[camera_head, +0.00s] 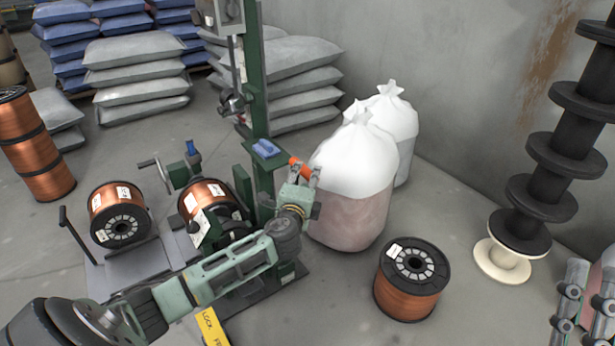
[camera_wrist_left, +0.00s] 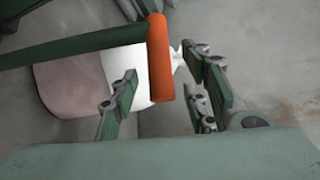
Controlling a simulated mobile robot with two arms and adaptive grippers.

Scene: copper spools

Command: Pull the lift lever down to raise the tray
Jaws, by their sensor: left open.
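The lift lever's orange handle (camera_head: 299,167) shows beside the green post (camera_head: 256,110) in the head view. In the left wrist view, the orange handle (camera_wrist_left: 159,60) hangs at the end of a green bar (camera_wrist_left: 75,45). My left gripper (camera_head: 305,179) is open at the handle. In the left wrist view its fingers (camera_wrist_left: 163,95) lie on either side of the handle's lower end in the picture; I cannot tell whether they touch it. A grey tray-like plate (camera_head: 140,268) is at the left, with a copper spool by it. My right gripper (camera_head: 585,305) is partly cut off.
White sacks (camera_head: 355,160) stand behind the handle. A copper spool (camera_head: 410,280) stands on the floor to the right, near a stack of black spools (camera_head: 545,185). Stacked grey bags (camera_head: 137,70) are at the back. A second copper spool (camera_head: 207,200) sits by the post.

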